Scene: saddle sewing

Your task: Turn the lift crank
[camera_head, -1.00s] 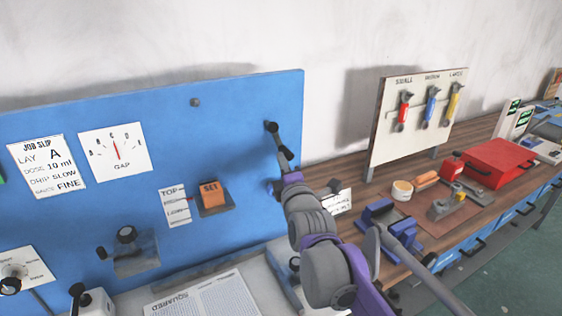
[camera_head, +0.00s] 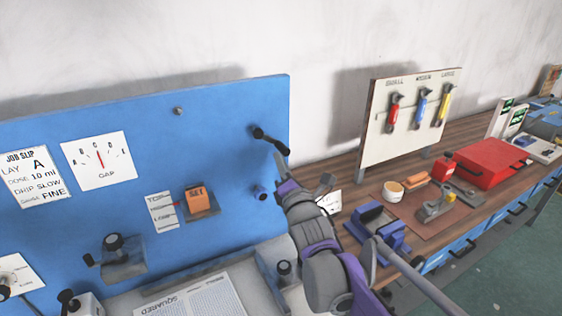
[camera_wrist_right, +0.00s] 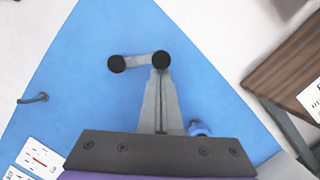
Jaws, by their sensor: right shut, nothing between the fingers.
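The black crank (camera_head: 270,141) sits on the upper right of the blue panel (camera_head: 225,120). Its arm slopes down to the right in the head view. In the right wrist view the crank (camera_wrist_right: 138,62) lies nearly level, with a round black knob at each end. My right gripper (camera_head: 280,163) is shut and empty, its tip at the lower right end of the crank. In the wrist view the gripper's fingertips (camera_wrist_right: 160,80) meet the crank's right knob; firm contact cannot be told. My left gripper is not in view.
A small dark knob (camera_head: 261,193) projects from the panel just left of my gripper. A second crank (camera_head: 113,243), an orange SET block (camera_head: 197,201) and a gauge (camera_head: 99,159) are further left. A wooden bench (camera_head: 350,190) with a tool board (camera_head: 418,110) stands right.

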